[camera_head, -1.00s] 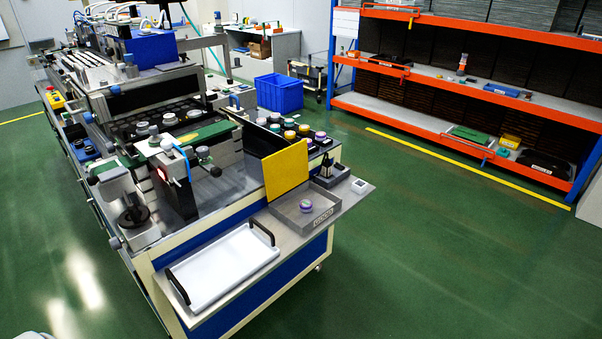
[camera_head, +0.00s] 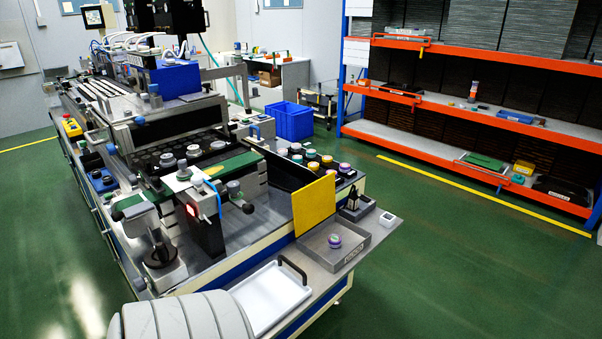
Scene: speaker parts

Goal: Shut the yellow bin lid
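The yellow lid (camera_head: 314,206) stands raised, nearly upright, at the back left edge of a shallow grey bin (camera_head: 357,257) on the bench's end shelf. The bin is open at the top, and a small purple-and-white round part (camera_head: 334,241) lies inside it. Neither of my grippers shows. A light grey rounded segmented shape, likely part of my own arm, fills the bottom left and is well apart from the lid.
A white tray (camera_head: 270,297) with a black handle lies left of the bin, partly hidden by the grey shape. A small white box (camera_head: 388,219) and a dark bottle (camera_head: 352,200) stand behind the bin. Green floor (camera_head: 450,270) is clear to the right.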

